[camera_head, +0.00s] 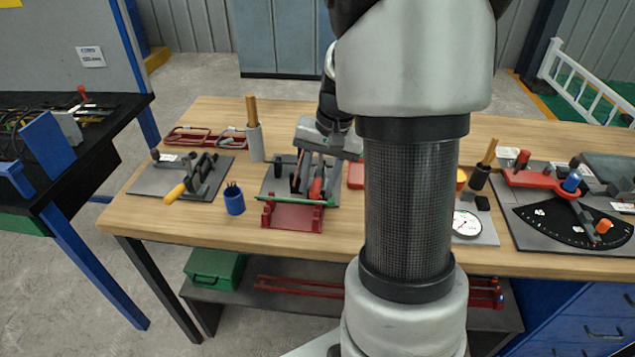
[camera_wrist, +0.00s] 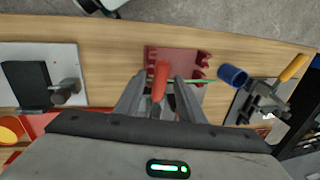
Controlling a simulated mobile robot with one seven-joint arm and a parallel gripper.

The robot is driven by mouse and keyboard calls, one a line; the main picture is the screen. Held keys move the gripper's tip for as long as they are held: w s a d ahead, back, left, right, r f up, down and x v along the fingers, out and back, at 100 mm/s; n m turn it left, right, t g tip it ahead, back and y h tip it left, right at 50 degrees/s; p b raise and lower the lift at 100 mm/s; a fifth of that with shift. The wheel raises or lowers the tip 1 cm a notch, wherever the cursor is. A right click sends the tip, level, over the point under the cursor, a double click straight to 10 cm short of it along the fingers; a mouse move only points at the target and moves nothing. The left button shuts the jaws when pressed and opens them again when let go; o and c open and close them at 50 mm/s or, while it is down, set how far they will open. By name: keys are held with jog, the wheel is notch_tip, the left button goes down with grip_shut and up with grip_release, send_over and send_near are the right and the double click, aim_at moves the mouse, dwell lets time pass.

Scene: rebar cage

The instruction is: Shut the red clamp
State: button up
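The red clamp stands on a grey plate (camera_head: 272,186) in the middle of the bench. Its red handle (camera_head: 316,189) points toward the front edge. My gripper (camera_head: 308,160) is over the clamp and hides much of its linkage. In the wrist view, the red handle (camera_wrist: 160,82) lies between the two spread fingers of my gripper (camera_wrist: 159,78). A gap shows at the left finger; I cannot tell whether the right finger touches it. The clamp's arm and jaw are mostly hidden, so its position is unclear.
A red rack (camera_head: 292,217) with a green rod stands just in front of the clamp. A blue cup (camera_head: 234,200) and a yellow-handled clamp (camera_head: 176,192) are to the left. A dial gauge (camera_head: 467,223) is to the right. The bench front left is clear.

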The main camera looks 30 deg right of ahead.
grip_shut()
jog(key=shift+r, duration=0.15)
